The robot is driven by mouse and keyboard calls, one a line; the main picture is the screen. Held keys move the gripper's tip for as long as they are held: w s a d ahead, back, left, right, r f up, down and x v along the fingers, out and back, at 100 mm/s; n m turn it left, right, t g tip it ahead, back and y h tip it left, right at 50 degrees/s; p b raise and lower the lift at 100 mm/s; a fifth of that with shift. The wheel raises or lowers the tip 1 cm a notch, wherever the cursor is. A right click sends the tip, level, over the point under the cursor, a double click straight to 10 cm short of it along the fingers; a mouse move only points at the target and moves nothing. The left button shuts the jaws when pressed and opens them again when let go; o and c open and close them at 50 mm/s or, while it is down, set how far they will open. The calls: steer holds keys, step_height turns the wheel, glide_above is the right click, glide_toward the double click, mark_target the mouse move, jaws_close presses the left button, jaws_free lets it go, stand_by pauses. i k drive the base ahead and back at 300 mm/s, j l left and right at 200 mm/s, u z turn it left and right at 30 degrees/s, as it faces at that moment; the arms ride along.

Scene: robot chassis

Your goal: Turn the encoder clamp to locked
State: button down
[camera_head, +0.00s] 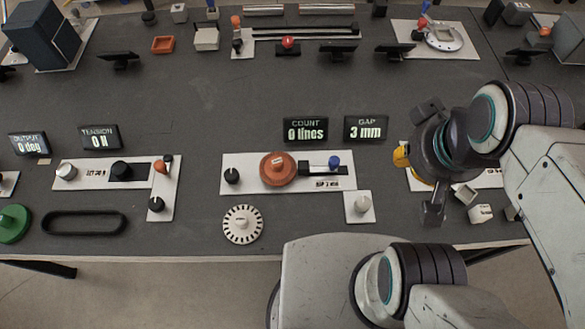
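The encoder station is a white plate (300,184) in the front middle, bearing an orange disc (278,168), a black knob (232,176) at its left and a blue knob (334,161) on a dark slide. A small plate at its lower right carries a pale knob (362,203). I cannot tell which knob is the encoder clamp, and the small lettering is unreadable. My gripper (431,162) is right of the station, over another plate, its two fingers spread wide apart. It touches none of the encoder station's knobs.
Displays (305,130) read COUNT 0 lines and GAP 3 mm (366,128). A white toothed disc (243,224) lies in front. A yellow part (401,157) and small pale blocks (480,214) are beside my gripper. Another station (138,174) is left. The table's middle is clear.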

mark_target(363, 204)
steer(key=j+u, duration=0.1)
steer(key=u, duration=0.4)
steer(key=j+u, duration=0.2)
steer(key=u, duration=0.3)
steer(key=j+u, duration=0.15)
steer(key=u, duration=0.3)
steer(key=j+u, duration=0.15)
steer(key=u, duration=0.35)
